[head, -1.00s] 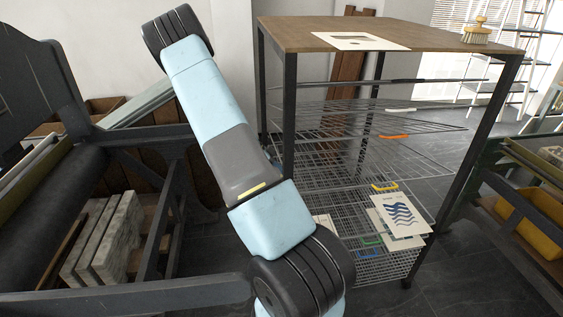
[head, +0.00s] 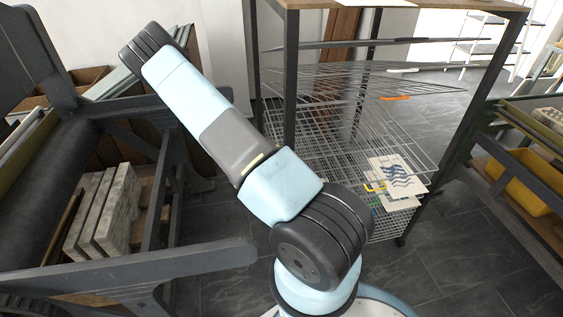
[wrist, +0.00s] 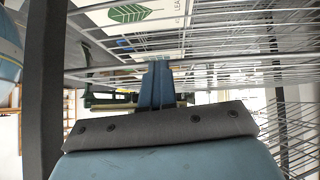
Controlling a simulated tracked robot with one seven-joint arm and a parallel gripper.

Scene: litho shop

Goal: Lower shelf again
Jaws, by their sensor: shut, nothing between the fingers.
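The wire drying rack (head: 345,98) stands right of centre in the head view, with several wire shelves, each with a coloured handle. The shelf with the orange handle (head: 396,98) is raised and slanted. The yellow handle (head: 375,187) is lower, at the left edge of a blue wave print (head: 398,172). A green leaf print (wrist: 130,13) shows beyond the bars.
A dark press (head: 60,150) with stone slabs (head: 105,210) fills the left. A rack post (wrist: 42,90) stands close on the left in the wrist view. A bench with a yellow bin (head: 525,190) is at right. Floor at lower right is clear.

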